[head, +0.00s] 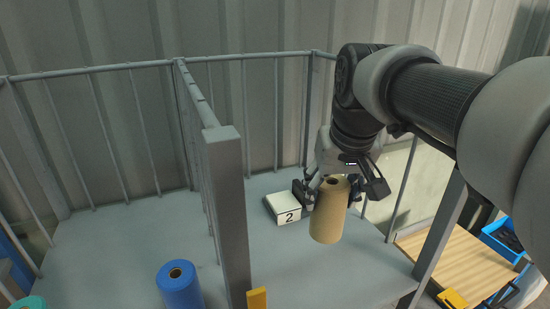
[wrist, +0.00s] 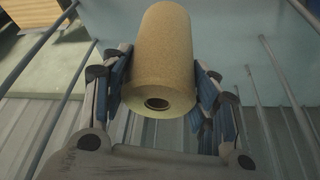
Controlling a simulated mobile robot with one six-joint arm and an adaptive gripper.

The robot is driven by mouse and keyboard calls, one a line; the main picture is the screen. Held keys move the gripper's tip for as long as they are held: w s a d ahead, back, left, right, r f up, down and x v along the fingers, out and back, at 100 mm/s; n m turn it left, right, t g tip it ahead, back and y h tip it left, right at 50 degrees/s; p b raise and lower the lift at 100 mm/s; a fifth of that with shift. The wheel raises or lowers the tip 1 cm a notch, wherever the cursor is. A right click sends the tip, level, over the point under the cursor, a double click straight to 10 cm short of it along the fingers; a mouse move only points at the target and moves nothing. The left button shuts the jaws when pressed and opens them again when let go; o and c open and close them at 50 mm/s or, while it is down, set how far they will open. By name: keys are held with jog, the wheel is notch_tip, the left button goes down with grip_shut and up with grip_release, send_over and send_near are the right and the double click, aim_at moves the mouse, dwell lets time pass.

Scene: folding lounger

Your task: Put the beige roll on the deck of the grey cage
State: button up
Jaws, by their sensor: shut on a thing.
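The wrist view shows the roll (wrist: 170,52) between the two fingers (wrist: 165,84). The grey cage (head: 225,200) has a flat grey-blue deck (head: 285,270), and the roll is over the deck's right-hand bay. I cannot tell whether the roll's lower end touches the deck.
A white block marked 2 (head: 283,208) lies on the deck just left of the roll. A grey divider post splits the cage. A blue roll (head: 179,286) stands in the left bay. A wooden table (head: 470,262) with a blue bin (head: 503,238) is at the right. Deck in front of the roll is clear.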

aim_at(325, 236)
notch_tip(325, 236, down, 11)
jog(key=shift+w+f+b, duration=0.1)
jog(key=shift+b, duration=0.2)
jog(key=shift+f, duration=0.1)
jog(key=o, duration=1.2)
